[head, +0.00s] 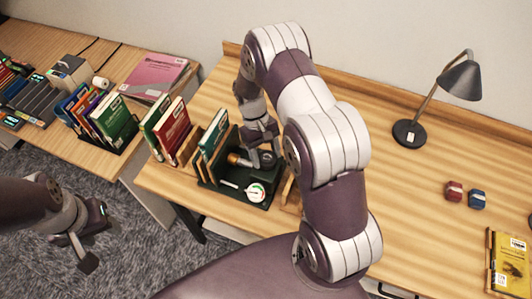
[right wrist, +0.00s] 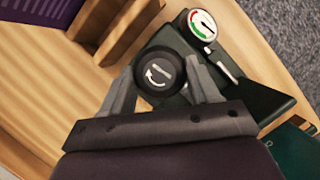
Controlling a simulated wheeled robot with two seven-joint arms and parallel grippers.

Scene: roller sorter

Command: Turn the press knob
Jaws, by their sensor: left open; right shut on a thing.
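The press knob (right wrist: 155,77) is a round black knob with a white curved arrow and a white bar on its face. In the right wrist view it sits between the two fingers of my right gripper (right wrist: 158,90), which is shut on it. The dark green press (head: 234,193) carries a round white gauge with a red and green scale (head: 256,192), which also shows in the right wrist view (right wrist: 202,24). In the head view my right gripper (head: 262,152) is over the press and the knob is hard to make out. My left gripper (head: 86,243) is open and empty above the carpet.
Books (head: 173,130) stand left of the press, and more stand on the left table (head: 110,122). A desk lamp (head: 460,80), a red block (head: 453,191), a blue block (head: 477,199) and a yellow book (head: 509,262) are at right. The table middle-right is clear.

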